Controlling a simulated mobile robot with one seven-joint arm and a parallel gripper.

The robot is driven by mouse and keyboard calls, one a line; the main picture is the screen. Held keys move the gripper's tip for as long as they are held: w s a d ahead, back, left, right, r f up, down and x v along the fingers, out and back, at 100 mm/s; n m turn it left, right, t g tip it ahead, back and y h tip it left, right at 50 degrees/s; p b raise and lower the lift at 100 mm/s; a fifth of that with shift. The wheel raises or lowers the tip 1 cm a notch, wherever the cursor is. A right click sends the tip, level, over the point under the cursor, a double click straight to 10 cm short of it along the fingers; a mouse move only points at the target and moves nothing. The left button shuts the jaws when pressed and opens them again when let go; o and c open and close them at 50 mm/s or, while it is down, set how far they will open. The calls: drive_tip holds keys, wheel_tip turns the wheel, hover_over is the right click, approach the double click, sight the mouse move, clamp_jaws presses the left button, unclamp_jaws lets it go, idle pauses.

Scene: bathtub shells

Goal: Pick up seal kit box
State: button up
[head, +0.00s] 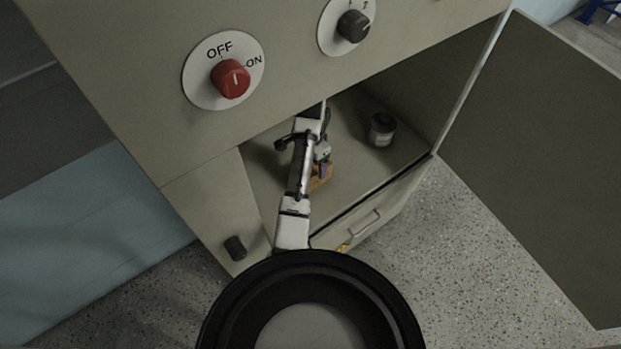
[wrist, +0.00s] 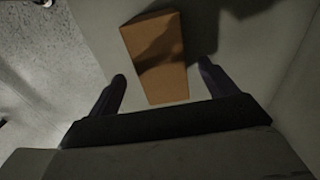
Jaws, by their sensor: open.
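The seal kit box looks to be the orange-brown box (wrist: 158,62) in the wrist view, lying on the pale cabinet floor, with a dark shadow across it. My gripper (wrist: 160,78) is open, its two dark fingers on either side of the near end of the box, apart from it. In the head view the box (head: 321,177) shows partly behind my arm on the cabinet shelf. My gripper (head: 322,165) is beside it inside the cabinet, mostly hidden by my arm.
A dark can (head: 381,129) stands on the shelf to the right of the box. The cabinet door (head: 545,150) is swung open at the right. A drawer with a handle (head: 365,223) is below. A red knob (head: 231,78) sits on the panel above.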

drive_tip(key=shift+f+p, duration=0.75)
drive_tip(key=shift+f, duration=2.25)
drive_tip(key=shift+c, duration=0.3)
drive_tip(key=shift+w+r, duration=0.1)
drive_tip(key=c, duration=1.2)
